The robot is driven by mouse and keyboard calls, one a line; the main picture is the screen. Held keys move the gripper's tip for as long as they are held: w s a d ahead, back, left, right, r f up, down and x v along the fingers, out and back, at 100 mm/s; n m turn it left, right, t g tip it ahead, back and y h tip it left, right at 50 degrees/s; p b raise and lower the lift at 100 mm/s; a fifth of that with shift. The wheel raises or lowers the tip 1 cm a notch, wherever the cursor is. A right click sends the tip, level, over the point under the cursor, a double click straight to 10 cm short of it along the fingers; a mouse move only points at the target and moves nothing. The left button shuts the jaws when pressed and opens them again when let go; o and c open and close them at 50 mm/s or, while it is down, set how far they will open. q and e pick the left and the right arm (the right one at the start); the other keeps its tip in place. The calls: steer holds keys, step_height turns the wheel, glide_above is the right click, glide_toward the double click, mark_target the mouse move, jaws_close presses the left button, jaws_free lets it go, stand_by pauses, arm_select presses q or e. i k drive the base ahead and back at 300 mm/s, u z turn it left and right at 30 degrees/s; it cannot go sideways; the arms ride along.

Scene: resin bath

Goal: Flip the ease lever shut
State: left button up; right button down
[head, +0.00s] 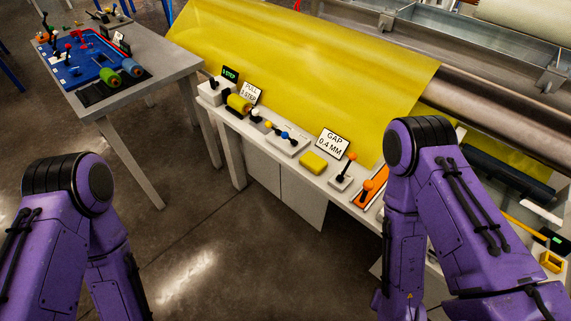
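No label that I can read names the ease lever. An upright lever with an orange ball knob (351,156) stands on a small white base by the GAP 0.4 MM sign (333,143). An orange lever (367,186) lies right of it on an orange plate, beside my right arm. Several small levers with red or dark knobs (69,47) stand on the blue board at the far left. I cannot tell which is the ease lever or how it is set. My purple arms show on both sides; both grippers are out of view.
A narrow white bench (240,125) carries a yellow block (314,162), a yellow roller (239,103) and a PULL sign (249,93). A yellow sheet (300,60) spans behind it. A grey table (165,62) holds the blue board (88,66). Open floor lies in front.

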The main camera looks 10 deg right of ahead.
mark_target(284, 134)
steer(key=k, duration=0.15)
steer(key=u, duration=0.9)
steer(key=i, duration=0.65)
steer(key=z, duration=0.9)
